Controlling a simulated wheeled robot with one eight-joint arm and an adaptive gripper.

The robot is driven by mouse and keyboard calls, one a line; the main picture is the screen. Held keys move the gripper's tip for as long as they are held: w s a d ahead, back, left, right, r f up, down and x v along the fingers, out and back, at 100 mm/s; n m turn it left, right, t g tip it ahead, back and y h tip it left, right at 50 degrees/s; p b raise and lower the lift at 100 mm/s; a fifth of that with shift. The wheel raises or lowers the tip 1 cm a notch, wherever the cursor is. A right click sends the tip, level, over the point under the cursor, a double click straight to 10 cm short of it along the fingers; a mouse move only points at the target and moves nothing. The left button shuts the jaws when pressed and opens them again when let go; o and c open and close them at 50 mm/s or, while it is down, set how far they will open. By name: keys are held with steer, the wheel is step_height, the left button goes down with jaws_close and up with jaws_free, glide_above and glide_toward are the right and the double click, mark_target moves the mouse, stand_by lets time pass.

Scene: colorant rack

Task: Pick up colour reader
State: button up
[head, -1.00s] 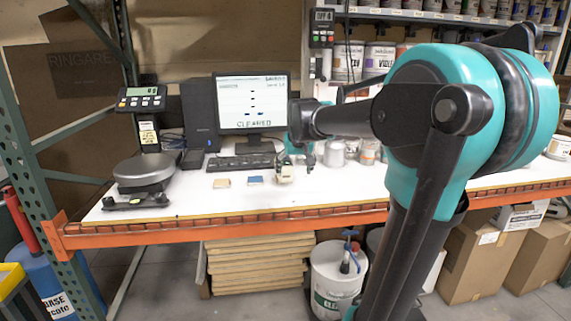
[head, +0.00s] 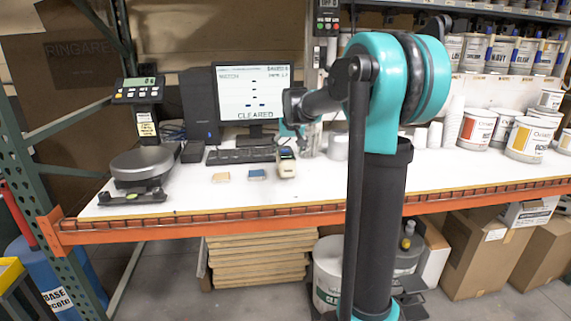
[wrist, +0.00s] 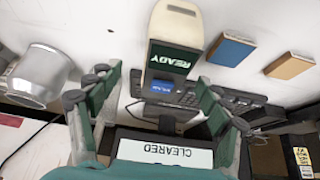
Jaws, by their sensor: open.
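The colour reader (head: 286,162) is a small cream handheld device on the white bench, in front of the keyboard. In the wrist view the colour reader (wrist: 176,50) has a dark screen reading READY and a blue patch below it. My gripper (wrist: 157,82) is open, with one finger on each side of the reader's lower end in that picture. No contact with the reader shows. In the head view my gripper (head: 301,134) is just behind and above the reader, partly hidden by my own arm.
A blue sample card (head: 256,175) and a tan one (head: 221,177) lie left of the reader. The keyboard (head: 240,155) and monitor (head: 250,98) are behind. A scale (head: 140,165) stands at left. The bench front (head: 230,205) is clear.

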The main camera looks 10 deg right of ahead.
steer(key=shift+a+x, duration=0.2)
steer(key=shift+x, duration=1.35)
steer(key=shift+a+x, duration=0.2)
steer(key=shift+x, duration=1.35)
steer(key=shift+s, duration=0.1)
steer(key=shift+c, duration=0.5)
jaws_close()
